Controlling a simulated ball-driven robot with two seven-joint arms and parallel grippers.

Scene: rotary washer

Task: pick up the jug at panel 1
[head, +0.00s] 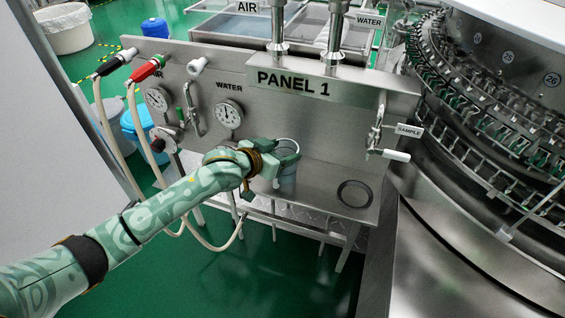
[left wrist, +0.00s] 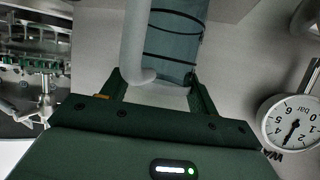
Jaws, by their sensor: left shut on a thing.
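The jug (head: 287,184) is a bluish vessel with a pale rim, at the front of the panel 1 (head: 295,84) shelf, partly hidden by my gripper. In the left wrist view, the jug (left wrist: 175,40) shows as a grey-blue body with dark bands and a thick pale handle (left wrist: 136,45). My left gripper (head: 277,163) is at the jug and shut on it, with the handle between its fingers (left wrist: 158,95) in the wrist view. I cannot tell whether the jug's base touches the shelf. My right gripper is not in view.
The steel shelf (head: 325,190) has a dark ring (head: 354,194) to the right of the jug. A sample valve (head: 377,140) sticks out at the right, beside the rotary washer (head: 490,130). Gauges (head: 229,114) and hoses (head: 130,150) are on the left.

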